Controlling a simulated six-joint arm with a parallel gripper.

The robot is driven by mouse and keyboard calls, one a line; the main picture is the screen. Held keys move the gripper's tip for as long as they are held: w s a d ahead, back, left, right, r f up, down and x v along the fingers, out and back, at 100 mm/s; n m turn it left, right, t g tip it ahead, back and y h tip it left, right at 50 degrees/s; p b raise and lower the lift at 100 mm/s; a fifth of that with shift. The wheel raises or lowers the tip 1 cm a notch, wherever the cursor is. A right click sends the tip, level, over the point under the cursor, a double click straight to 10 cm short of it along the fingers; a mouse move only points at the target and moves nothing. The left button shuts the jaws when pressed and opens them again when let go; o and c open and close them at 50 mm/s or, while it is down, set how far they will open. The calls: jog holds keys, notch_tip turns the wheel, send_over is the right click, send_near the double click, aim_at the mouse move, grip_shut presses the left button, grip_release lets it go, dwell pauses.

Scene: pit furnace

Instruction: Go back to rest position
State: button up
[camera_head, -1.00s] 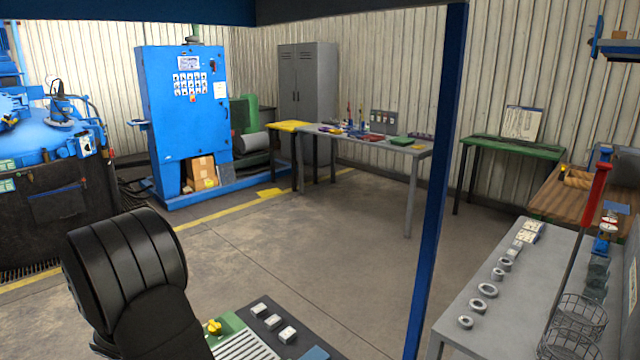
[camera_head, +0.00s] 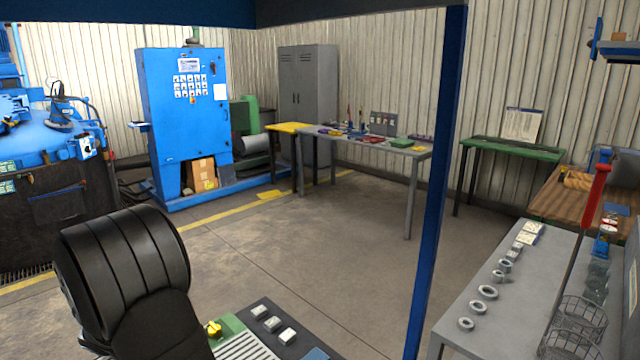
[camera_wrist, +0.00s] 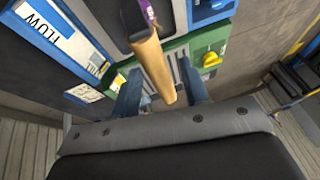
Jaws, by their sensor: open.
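My gripper (camera_wrist: 158,80) shows in the wrist view, with two blue fingers spread apart beyond a grey plate. A tan rod-like handle (camera_wrist: 151,62) with a purple part at its far end lies in line with the gap between the fingers. I cannot tell how far it is from them. A green panel (camera_wrist: 207,43) with a yellow knob (camera_wrist: 211,60) is beyond the fingers. In the head view only my black arm shows at lower left, and the gripper is out of sight.
The green panel (camera_head: 230,325) and a dark board with white blocks (camera_head: 270,322) are near the front. A blue post (camera_head: 437,180) stands right of centre. A grey table (camera_head: 463,300) with several rings and a wire basket (camera_head: 575,325) is at right. The middle floor is open.

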jog(key=shift+w+d+r, duration=0.55)
jog(key=shift+w+r, duration=0.2)
jog(key=shift+w, duration=0.05)
jog(key=w+d+r, duration=0.2)
jog(key=d+r, duration=0.4)
jog(key=d, duration=0.4)
jog(key=s+a+f, duration=0.2)
jog(key=s+a, duration=0.5)
jog(key=a, duration=0.3)
jog(key=s+a+f, duration=0.2)
jog(key=s+a, duration=0.5)
jog(key=a, duration=0.4)
jog(key=shift+s+a, duration=0.15)
jog(key=shift+s, duration=0.15)
